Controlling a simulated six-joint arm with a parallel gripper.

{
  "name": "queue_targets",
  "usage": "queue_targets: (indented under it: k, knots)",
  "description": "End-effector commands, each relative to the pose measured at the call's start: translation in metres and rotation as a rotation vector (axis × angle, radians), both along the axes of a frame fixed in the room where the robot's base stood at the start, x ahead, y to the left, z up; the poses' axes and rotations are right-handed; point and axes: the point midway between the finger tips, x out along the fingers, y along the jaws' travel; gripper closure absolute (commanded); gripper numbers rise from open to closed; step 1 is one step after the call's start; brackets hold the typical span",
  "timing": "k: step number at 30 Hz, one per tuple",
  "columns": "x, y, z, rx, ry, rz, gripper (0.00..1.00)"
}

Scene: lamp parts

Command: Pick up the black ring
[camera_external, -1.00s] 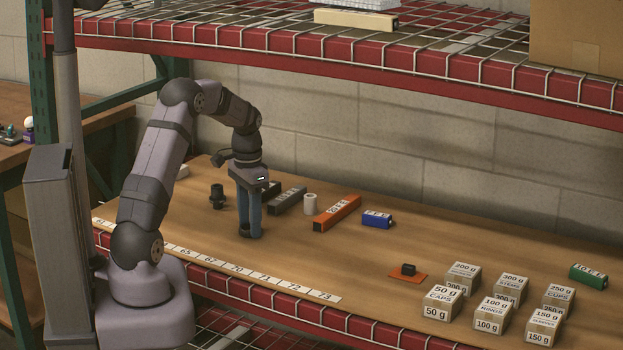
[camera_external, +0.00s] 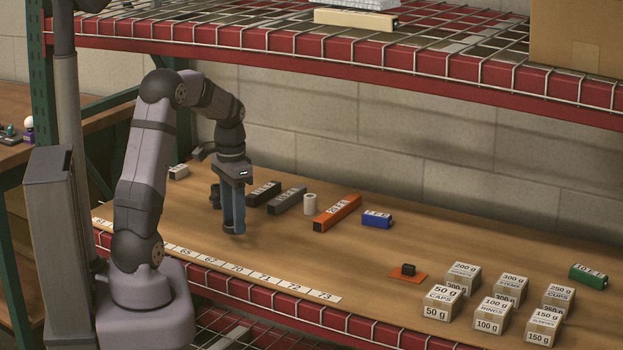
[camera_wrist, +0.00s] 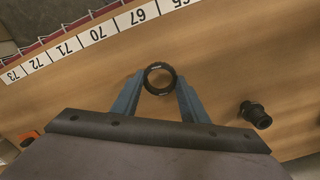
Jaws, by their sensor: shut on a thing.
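The black ring (camera_wrist: 160,65) shows in the wrist view between the tips of my two blue fingers, with pale lettering on its face and wood visible through its hole. My gripper (camera_wrist: 160,77) is shut on the ring, one finger on each side of it. In the external view my gripper (camera_external: 233,230) points down over the front left part of the table. I cannot make out the ring there, and I cannot tell how far it is above the tabletop.
A black fitting (camera_wrist: 256,114) stands on the table; it also shows left of my gripper (camera_external: 215,196). Dark blocks, a white cylinder (camera_external: 310,204), an orange bar (camera_external: 337,213) and a blue block (camera_external: 377,220) lie to the right. A numbered strip (camera_external: 238,269) runs along the front edge. A shelf hangs above.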

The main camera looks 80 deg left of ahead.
Motion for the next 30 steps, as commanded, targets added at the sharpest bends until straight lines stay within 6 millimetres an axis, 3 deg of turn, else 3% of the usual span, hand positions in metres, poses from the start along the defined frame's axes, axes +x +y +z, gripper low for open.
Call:
queue_targets:
  k: [6, 15, 24, 30]
  knots:
    - [-0.036, -0.036, 0.0, 0.002, -0.001, 0.002, 0.81]
    - [-0.07, -0.069, 0.0, 0.002, -0.001, 0.002, 0.81]
    - [-0.081, -0.081, 0.0, 0.001, -0.001, 0.0, 0.81]
    - [-0.077, -0.083, 0.002, 0.0, 0.0, -0.009, 0.81]
